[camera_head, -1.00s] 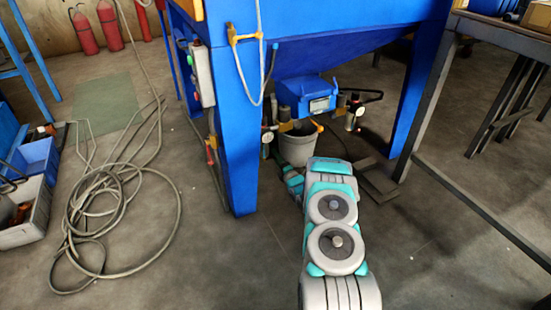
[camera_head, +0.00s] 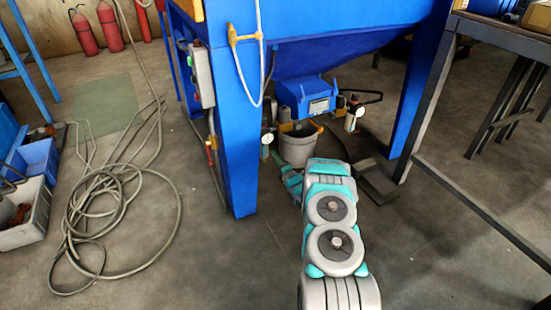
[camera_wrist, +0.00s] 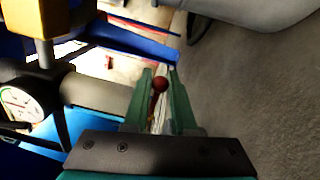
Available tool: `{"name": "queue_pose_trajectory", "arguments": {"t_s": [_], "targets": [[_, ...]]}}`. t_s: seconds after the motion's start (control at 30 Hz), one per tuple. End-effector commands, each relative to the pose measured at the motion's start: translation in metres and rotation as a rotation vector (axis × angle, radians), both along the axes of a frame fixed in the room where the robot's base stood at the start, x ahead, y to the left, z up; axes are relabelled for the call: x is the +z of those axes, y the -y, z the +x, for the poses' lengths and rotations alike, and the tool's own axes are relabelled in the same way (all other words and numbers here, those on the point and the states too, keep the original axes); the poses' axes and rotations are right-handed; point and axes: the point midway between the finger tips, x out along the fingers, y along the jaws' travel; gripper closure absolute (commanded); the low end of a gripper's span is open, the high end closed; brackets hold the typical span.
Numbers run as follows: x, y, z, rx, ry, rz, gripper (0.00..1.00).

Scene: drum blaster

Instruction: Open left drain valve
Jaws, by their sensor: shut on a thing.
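In the wrist view my gripper (camera_wrist: 160,76) has its two green fingers close around a small red knob (camera_wrist: 160,85), which I take to be the left drain valve's. A grey cylindrical body (camera_wrist: 95,93) with a round white gauge (camera_wrist: 20,103) lies just left of the fingers. In the head view the left gauge unit (camera_head: 266,139) hangs under the blue blaster cabinet (camera_head: 240,150). My arm reaches toward that unit from the front. The fingertips and the knob cannot be made out in the head view.
A grey bucket (camera_head: 299,148) stands under the hopper beside my wrist. A cabinet leg is close on the left. A second gauge unit (camera_head: 351,120) hangs to the right. A foot pedal (camera_head: 377,185) and a metal table frame (camera_head: 432,100) are further right. Coiled hose (camera_head: 95,215) lies left.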

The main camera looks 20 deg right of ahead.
Motion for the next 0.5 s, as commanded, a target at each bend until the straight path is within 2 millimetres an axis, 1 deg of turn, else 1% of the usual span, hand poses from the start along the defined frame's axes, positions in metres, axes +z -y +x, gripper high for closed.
{"name": "queue_pose_trajectory", "arguments": {"t_s": [0.3, 0.5], "targets": [[0.0000, 0.0001, 0.0001, 0.000, 0.000, 0.005, 1.00], [-0.0015, 0.0001, 0.0003, 0.000, -0.001, 0.054, 1.00]]}}
